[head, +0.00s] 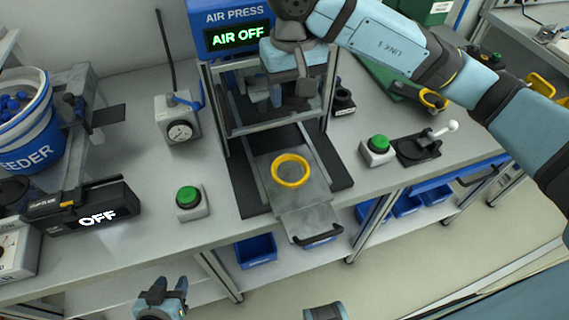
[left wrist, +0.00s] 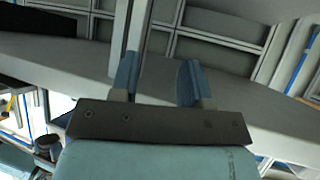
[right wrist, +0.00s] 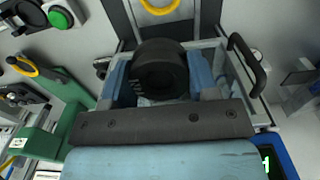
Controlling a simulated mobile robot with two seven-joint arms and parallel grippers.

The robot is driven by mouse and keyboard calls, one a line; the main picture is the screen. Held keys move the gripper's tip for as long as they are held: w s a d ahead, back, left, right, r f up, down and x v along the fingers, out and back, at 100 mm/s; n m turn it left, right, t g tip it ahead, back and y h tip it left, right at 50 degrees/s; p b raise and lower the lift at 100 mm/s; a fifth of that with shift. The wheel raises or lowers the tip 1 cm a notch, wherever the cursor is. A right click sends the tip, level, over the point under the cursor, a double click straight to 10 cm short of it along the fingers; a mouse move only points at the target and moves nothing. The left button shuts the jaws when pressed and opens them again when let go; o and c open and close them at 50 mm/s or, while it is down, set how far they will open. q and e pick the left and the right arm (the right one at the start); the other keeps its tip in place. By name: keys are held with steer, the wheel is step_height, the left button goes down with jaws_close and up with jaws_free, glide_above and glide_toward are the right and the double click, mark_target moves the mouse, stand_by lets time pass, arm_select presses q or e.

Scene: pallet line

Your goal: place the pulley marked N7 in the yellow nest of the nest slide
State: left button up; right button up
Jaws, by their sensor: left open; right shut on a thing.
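The yellow nest (head: 291,170) is an empty ring on the grey nest slide (head: 310,218), which sits out in front of the press frame. My right gripper (head: 290,97) is shut on a black pulley (right wrist: 160,72), behind and above the nest and in front of the press. The gripper mostly hides the pulley in the head view. I cannot read an N7 mark on it. The nest's edge also shows at the top of the right wrist view (right wrist: 160,4). My left gripper (head: 163,298) is open and empty in front of the bench; its fingers show apart in the left wrist view (left wrist: 158,82).
The blue air press (head: 228,18) reads AIR OFF. Green buttons stand left (head: 189,197) and right (head: 379,144) of the slide.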

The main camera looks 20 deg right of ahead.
steer(key=shift+f, duration=0.5)
step_height(320, 180, down, 6)
glide_above(290, 172)
step_height(290, 172, down, 8)
steer(key=shift+r+p, duration=0.15)
steer(key=shift+p, duration=0.3)
steer(key=shift+w+f, duration=0.1)
steer(key=shift+f, duration=2.25)
arm_select(q)
steer(key=shift+s+a+f, duration=0.1)
steer(key=shift+s+f, duration=0.1)
steer(key=shift+s, duration=0.5)
steer(key=shift+f, duration=0.1)
arm_select(e)
steer(key=shift+f, duration=0.1)
steer(key=shift+f+b, duration=0.55)
steer(key=shift+b, duration=0.25)
steer(key=o, duration=1)
arm_select(q)
steer(key=shift+f, duration=0.45)
